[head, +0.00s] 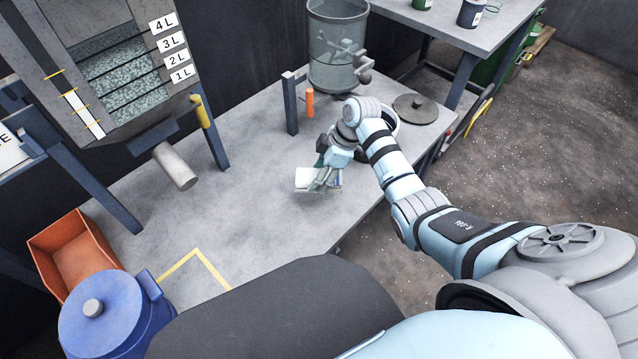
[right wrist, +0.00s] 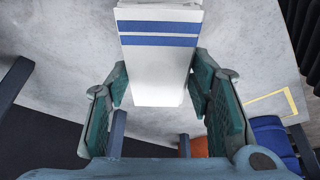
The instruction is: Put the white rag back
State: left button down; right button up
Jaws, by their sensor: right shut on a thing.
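The white rag (head: 304,180) is a folded white cloth low over or on the grey table top, near the table's middle. In the right wrist view the rag (right wrist: 158,75) shows two blue stripes and lies between the green finger pads. My right gripper (head: 324,182) is shut on the rag; it also shows in the right wrist view (right wrist: 155,88). In the head view the fingers cover part of the rag, and I cannot tell whether it touches the table. My left gripper is not in view.
The grey table (head: 240,210) has free room left of the rag. An orange bin (head: 75,255) and a blue lidded container (head: 105,312) stand at lower left. A metal pipe (head: 175,167) juts over the table. A glass vessel (head: 336,45) and a round lid (head: 415,108) are behind.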

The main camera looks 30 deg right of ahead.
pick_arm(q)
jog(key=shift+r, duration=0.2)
pick_arm(e)
jog(key=shift+s+r, duration=0.1)
jog(key=shift+r, duration=0.1)
